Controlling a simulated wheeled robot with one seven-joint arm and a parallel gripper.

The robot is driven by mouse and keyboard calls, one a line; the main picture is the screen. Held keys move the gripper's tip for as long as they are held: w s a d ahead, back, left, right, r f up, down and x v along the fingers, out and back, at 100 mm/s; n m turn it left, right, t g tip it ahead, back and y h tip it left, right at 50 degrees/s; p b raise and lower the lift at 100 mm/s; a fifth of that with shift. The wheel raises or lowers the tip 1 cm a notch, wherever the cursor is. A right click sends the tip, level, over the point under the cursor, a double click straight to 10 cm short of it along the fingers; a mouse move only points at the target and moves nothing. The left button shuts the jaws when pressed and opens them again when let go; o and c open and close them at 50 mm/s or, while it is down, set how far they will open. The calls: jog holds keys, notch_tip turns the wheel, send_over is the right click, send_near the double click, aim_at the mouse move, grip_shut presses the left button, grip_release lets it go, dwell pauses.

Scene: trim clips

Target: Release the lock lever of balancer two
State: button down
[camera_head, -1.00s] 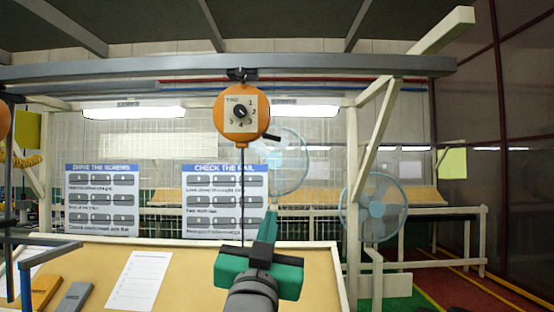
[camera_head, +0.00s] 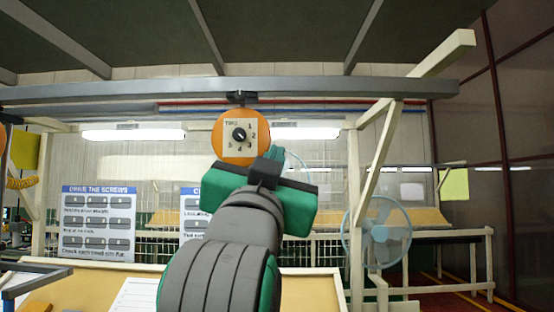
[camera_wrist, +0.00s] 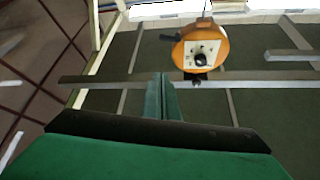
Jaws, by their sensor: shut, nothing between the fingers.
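Balancer two (camera_head: 229,150) is an orange round housing with a white dial plate marked TWO and a black knob, hanging from the overhead beam. It also shows in the wrist view (camera_wrist: 217,40), upside down. A small dark stub (camera_wrist: 168,37) at its left edge there appears to be the lock lever. In the head view my gripper hides the housing's lower right, where the lever sits. My gripper (camera_head: 273,152) is green and black, raised just below and right of the housing in that view. In the wrist view its fingers (camera_wrist: 163,80) are together and empty, apart from the balancer.
The grey overhead beam (camera_head: 330,88) runs across above. A pale post with a diagonal brace (camera_head: 378,145) stands to the right, with a fan (camera_head: 380,232) beside it. Instruction boards (camera_head: 98,222) stand behind the workbench (camera_head: 300,287). Another orange unit shows at the left edge.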

jog(key=x, duration=1)
jog(key=shift+w+a+f, duration=0.1)
jog(key=shift+a+f, duration=0.05)
jog(key=shift+f, duration=0.5)
jog(key=shift+w+a+f, duration=0.1)
jog(key=shift+a+f, duration=0.05)
jog(key=shift+f, duration=0.5)
jog(key=shift+w+a+f, duration=0.15)
jog(key=shift+f, duration=0.5)
